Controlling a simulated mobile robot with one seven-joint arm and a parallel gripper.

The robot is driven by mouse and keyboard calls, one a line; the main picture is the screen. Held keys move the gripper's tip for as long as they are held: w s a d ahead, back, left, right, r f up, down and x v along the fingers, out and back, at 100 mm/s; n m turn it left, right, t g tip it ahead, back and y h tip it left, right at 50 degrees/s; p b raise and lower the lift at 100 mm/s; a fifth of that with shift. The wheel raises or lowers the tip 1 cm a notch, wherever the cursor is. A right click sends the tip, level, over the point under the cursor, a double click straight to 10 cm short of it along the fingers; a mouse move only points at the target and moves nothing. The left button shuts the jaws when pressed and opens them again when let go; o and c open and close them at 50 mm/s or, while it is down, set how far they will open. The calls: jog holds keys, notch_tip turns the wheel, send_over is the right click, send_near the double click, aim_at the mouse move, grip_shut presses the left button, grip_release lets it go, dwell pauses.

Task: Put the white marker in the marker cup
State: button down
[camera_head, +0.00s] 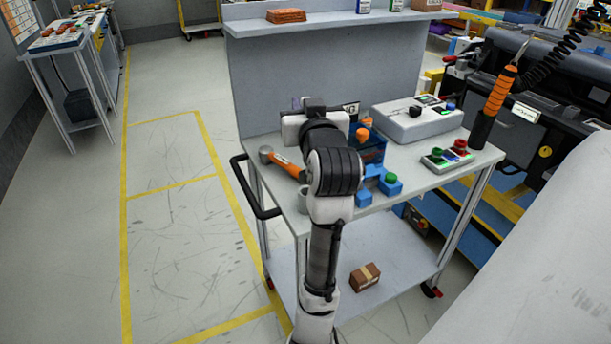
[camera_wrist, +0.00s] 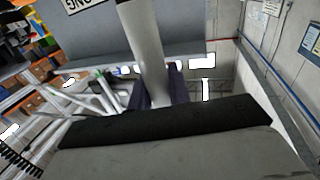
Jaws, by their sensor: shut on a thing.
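The white marker (camera_wrist: 146,45) shows in the wrist view as a pale cylinder running from the top edge down between the dark purple fingers of my gripper (camera_wrist: 160,88). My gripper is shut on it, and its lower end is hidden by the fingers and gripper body. In the head view my wrist hides most of the gripper, and I cannot make out the marker there. A small grey cup (camera_head: 302,202), likely the marker cup, stands at the table's near left edge, partly hidden by my arm. My gripper is beyond it, above the table.
On the grey cart table (camera_head: 405,178) lie an orange-handled hammer (camera_head: 288,166), blue blocks (camera_head: 388,186), a grey control box (camera_head: 417,122) and a button panel (camera_head: 447,157). A grey back panel (camera_head: 330,70) rises behind. An orange tool (camera_head: 500,88) stands at the right. The floor at left is clear.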

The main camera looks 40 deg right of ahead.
notch_tip(320, 180, down, 15)
jog(key=shift+p, duration=0.35)
jog(key=c, duration=1.3)
grip_release()
jog(key=b+v, duration=0.1)
jog(key=v, duration=1.1)
jog(key=shift+b, duration=0.3)
jog(key=shift+w+a, duration=0.1)
jog(key=shift+a, duration=0.05)
